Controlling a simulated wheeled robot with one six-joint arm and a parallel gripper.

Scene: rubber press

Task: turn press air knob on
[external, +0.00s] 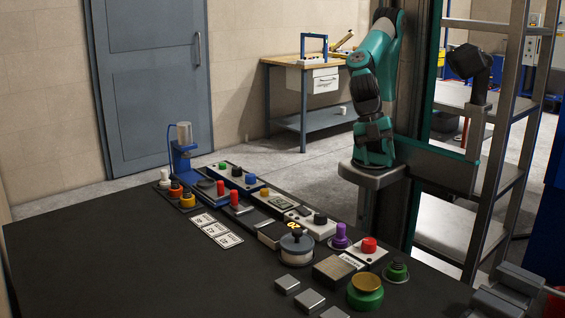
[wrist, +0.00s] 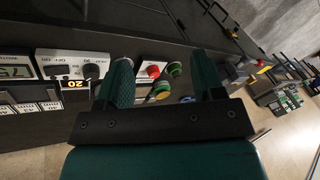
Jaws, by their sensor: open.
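A white panel (external: 312,219) on the dark bench carries a black knob (external: 320,219). In the wrist view the same panel (wrist: 72,56) reads OFF and ON, and its black knob (wrist: 92,71) stands left of my left finger. I cannot read a press air label on it. My gripper (wrist: 165,65) is open and empty, its two teal fingers wide apart. It is apart from the knob, with the panel off to its left. In the external view my arm is folded up beyond the bench, and its fingers are hard to make out.
A red button (external: 369,245), a purple knob (external: 340,237), a green knob (external: 396,271) and a yellow-topped green button (external: 366,291) crowd the panel's right. A round grey dial (external: 297,246) stands in front. The bench's left front (external: 110,270) is bare.

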